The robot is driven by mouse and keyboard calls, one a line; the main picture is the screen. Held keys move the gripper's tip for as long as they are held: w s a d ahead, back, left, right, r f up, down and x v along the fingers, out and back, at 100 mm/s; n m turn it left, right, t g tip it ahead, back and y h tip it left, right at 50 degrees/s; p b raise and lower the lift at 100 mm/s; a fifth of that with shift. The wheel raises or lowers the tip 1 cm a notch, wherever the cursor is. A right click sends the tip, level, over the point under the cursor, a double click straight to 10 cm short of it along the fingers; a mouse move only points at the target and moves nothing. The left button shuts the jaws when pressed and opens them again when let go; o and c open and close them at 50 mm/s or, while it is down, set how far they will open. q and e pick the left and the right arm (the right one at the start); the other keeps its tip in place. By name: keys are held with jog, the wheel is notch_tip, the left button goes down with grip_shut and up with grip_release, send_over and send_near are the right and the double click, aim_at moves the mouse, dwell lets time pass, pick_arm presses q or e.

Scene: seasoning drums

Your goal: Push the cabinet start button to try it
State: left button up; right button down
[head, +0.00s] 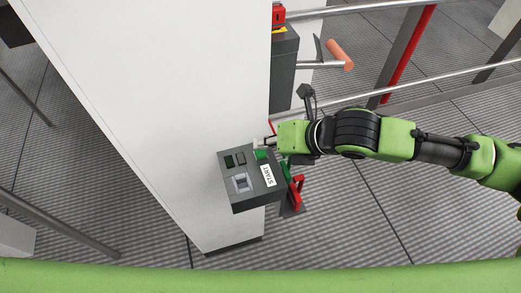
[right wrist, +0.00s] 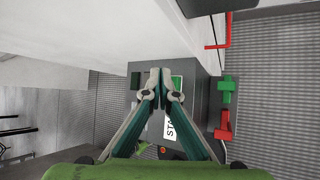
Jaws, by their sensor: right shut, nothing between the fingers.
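The dark grey control box (head: 258,198) is mounted at the white cabinet column (head: 165,95). It carries a white START label (head: 268,175) and a green start button (head: 261,154) beside it. My right gripper (head: 264,143) is shut and empty, with its fingertips right at the button. In the right wrist view, the closed fingertips (right wrist: 161,75) partly cover the green button (right wrist: 176,81), and the label (right wrist: 169,128) shows partly between the fingers. I cannot tell whether the fingertips touch the button. My left gripper is not in view.
Other dark buttons (head: 229,161) and a grey switch (head: 241,183) share the panel. Red (head: 297,190) and green (right wrist: 227,90) handles stick out at the box's side, close to my right gripper. Metal rails (head: 400,88) stand behind my arm. The grated floor (head: 340,225) is open at the right.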

aim_at(263, 153)
dwell(0.5)
jog(key=shift+f, duration=0.45)
jog(key=shift+f, duration=0.5)
dwell(0.5)
jog(key=shift+r, duration=0.1)
jog(key=shift+r+p, duration=0.85)
jog(key=shift+p, duration=0.15)
notch_tip(263, 153, up, 5)
jog(key=p, duration=0.5)
jog(key=shift+r, duration=0.1)
